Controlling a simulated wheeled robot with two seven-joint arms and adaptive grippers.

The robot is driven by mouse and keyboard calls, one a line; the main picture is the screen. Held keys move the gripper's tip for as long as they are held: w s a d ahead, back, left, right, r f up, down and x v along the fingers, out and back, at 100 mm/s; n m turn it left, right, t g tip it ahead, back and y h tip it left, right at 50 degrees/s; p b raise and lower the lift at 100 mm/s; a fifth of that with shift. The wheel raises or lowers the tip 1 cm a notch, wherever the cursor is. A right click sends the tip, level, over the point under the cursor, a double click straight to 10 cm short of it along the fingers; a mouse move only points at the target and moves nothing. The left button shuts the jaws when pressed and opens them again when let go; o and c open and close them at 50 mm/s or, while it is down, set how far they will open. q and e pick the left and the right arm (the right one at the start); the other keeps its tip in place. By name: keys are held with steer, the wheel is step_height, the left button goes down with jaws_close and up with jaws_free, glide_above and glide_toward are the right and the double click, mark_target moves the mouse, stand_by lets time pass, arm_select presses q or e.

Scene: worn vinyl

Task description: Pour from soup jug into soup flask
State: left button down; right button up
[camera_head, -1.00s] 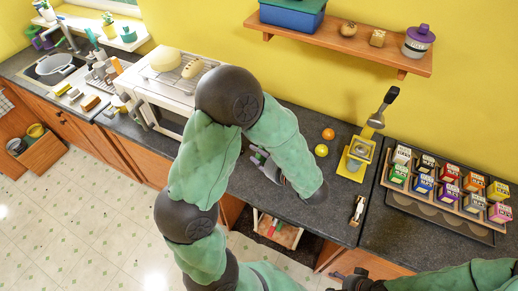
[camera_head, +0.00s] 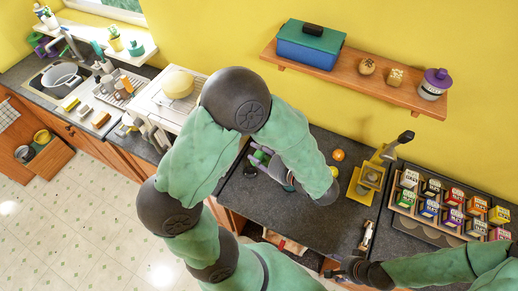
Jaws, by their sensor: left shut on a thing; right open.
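My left gripper (camera_head: 264,168) is over the dark counter left of the middle, half hidden behind my own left arm. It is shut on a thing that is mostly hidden. A small green piece (camera_head: 262,155) shows at its fingers; I cannot tell whether this is the soup jug, the soup flask or something else. My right gripper (camera_head: 340,272) is open at the counter's front edge, low in the view, apart from the things on the counter. I cannot make out the soup jug or the soup flask for certain.
An orange (camera_head: 338,155) lies on the counter (camera_head: 325,225) beside a yellow stand (camera_head: 367,182). A rack of small coloured boxes (camera_head: 452,210) is at the right. A wall shelf (camera_head: 355,77) hangs above. The counter's front middle is mostly clear.

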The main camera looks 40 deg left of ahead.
arm_select(q)
steer(key=shift+d+f+b, duration=0.15)
steer(key=shift+f+b, duration=0.8)
steer(key=shift+b, duration=0.05)
step_height(320, 180, down, 2)
steer(key=shift+f+b, duration=0.2)
steer(key=shift+b, duration=1)
steer(key=shift+w+r+m+p, duration=0.25)
steer(key=shift+r+m+p, duration=0.05)
steer(key=shift+r+p, duration=0.75)
steer(key=shift+w+d+r+m+g+y+p, duration=0.1)
steer(key=shift+w+r+m+g+y+p, duration=0.15)
steer(key=shift+r+m+p, duration=0.3)
steer(key=shift+w+d+r+m+g+y+p, duration=0.15)
steer(key=shift+w+r+m+g+p, duration=0.2)
steer(key=shift+r+p, duration=0.3)
steer(key=shift+s, duration=0.1)
